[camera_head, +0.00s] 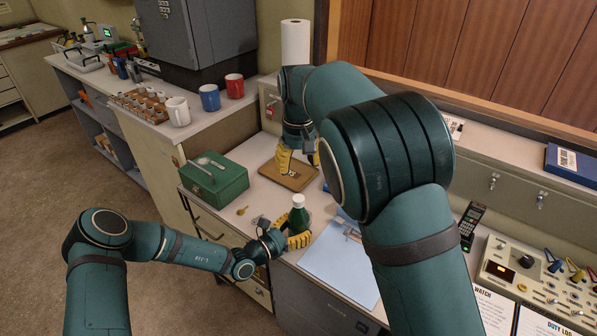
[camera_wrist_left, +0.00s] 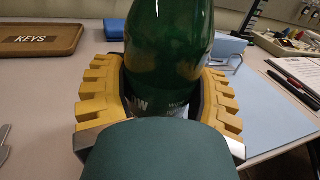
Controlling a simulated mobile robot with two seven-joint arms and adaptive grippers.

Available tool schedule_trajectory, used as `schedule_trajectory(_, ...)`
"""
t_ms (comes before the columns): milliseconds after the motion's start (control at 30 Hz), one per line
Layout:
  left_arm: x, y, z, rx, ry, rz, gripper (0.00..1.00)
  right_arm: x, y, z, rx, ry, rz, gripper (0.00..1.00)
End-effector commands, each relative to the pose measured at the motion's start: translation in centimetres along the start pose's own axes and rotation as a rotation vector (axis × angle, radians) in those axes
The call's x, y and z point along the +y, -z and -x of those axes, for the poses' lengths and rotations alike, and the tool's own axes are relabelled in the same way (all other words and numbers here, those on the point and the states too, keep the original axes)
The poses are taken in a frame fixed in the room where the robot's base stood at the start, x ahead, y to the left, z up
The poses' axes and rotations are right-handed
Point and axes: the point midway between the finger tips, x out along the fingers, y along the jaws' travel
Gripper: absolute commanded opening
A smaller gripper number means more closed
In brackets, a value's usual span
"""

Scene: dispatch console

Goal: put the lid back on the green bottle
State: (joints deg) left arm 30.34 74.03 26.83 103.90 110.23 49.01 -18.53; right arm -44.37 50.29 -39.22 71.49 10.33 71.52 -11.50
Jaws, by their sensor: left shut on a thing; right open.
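The green bottle (camera_head: 299,219) stands upright near the front edge of the desk, with a white lid (camera_head: 298,201) on its top. I cannot tell whether the lid is screwed tight. My left gripper (camera_head: 299,240) is shut on the lower part of the bottle. In the left wrist view the bottle (camera_wrist_left: 170,45) rises between the yellow finger pads, its top out of frame. My right gripper (camera_head: 299,157) is open above the brown keys tray (camera_head: 297,184), behind the bottle and apart from it. My right arm hides part of the desk.
A green box (camera_head: 214,178) and a small brass object (camera_head: 242,211) are left of the bottle. A blue sheet (camera_head: 341,266) lies to its right. A phone handset (camera_head: 470,222) and a control panel (camera_head: 540,283) are further right. Mugs (camera_head: 209,97) and a paper roll (camera_head: 296,42) stand behind.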

Motion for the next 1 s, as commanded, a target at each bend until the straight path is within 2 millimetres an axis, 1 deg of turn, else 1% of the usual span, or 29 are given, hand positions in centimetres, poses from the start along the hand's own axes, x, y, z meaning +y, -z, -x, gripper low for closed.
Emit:
schedule_trajectory(267, 0.0, 0.0, 0.0, 0.000, 0.000, 0.000, 0.00, 0.0, 0.0, 0.1, 0.000, 0.000, 0.000, 0.57)
schedule_trajectory(300, 0.0, 0.0, 0.0, 0.000, 0.000, 0.000, 0.75, 0.0, 0.0, 0.1, 0.000, 0.000, 0.000, 0.57)
schedule_trajectory(367, 0.0, 0.0, 0.0, 0.000, 0.000, 0.000, 0.96, 0.0, 0.0, 0.1, 0.000, 0.000, 0.000, 0.57)
schedule_trajectory(400, 0.0, 0.0, 0.0, 0.000, 0.000, 0.000, 1.00, 0.0, 0.0, 0.1, 0.000, 0.000, 0.000, 0.57)
schedule_trajectory(667, 0.0, 0.0, 0.1, 0.000, 0.000, 0.000, 1.00, 0.0, 0.0, 0.1, 0.000, 0.000, 0.000, 0.57)
schedule_trajectory(767, 0.1, 0.0, 0.6, 0.000, -0.001, 0.000, 1.00, 0.0, 0.0, 0.1, 0.000, 0.000, 0.000, 0.57)
schedule_trajectory(867, 0.1, 0.0, 1.8, 0.002, -0.002, 0.000, 1.00, 0.0, 0.0, 0.1, 0.000, 0.000, 0.000, 0.57)
schedule_trajectory(1000, 0.2, 0.0, 4.5, 0.001, -0.003, -0.001, 1.00, 0.0, 0.0, 0.1, 0.000, 0.000, 0.000, 0.57)
